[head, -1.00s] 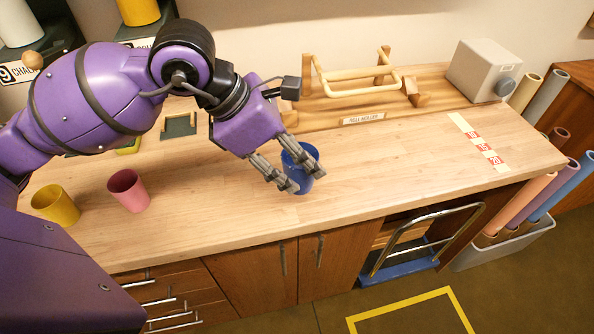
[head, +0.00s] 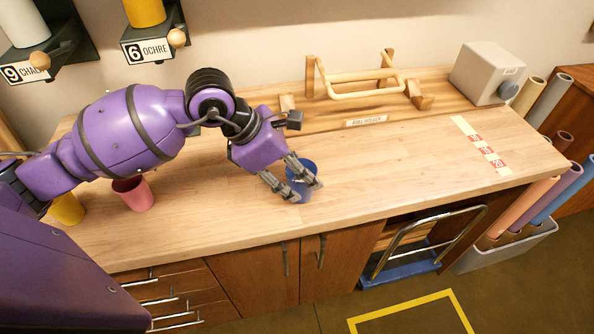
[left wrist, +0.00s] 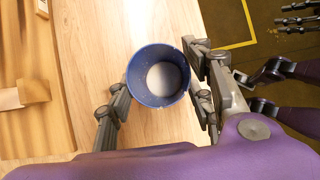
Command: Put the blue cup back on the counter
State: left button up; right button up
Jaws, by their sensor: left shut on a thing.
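The blue cup (head: 304,172) is upright near the front middle of the wooden counter (head: 400,165). My left gripper (head: 293,182) is shut on it, with fingers on both sides of its wall. The left wrist view looks down into the cup (left wrist: 158,76), which has a pale round patch at the bottom. Its base is at or very close to the counter top; I cannot tell whether it touches. Dark finger parts and purple links of mine show at the right edge of the left wrist view; the right gripper's opening is unclear.
A pink cup (head: 138,194) and a partly hidden yellow cup (head: 67,209) stand at the left, by my arm. A wooden roll holder (head: 365,90) and a grey box (head: 487,72) are at the back. The counter right of the blue cup is clear up to the labelled strip (head: 482,147).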

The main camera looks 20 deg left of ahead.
pick_arm(q)
jog(key=shift+f, duration=0.2)
jog(key=o, duration=1.3)
jog(key=shift+r, duration=0.1)
jog(key=shift+r, duration=0.25)
jog(key=shift+v, duration=5.9)
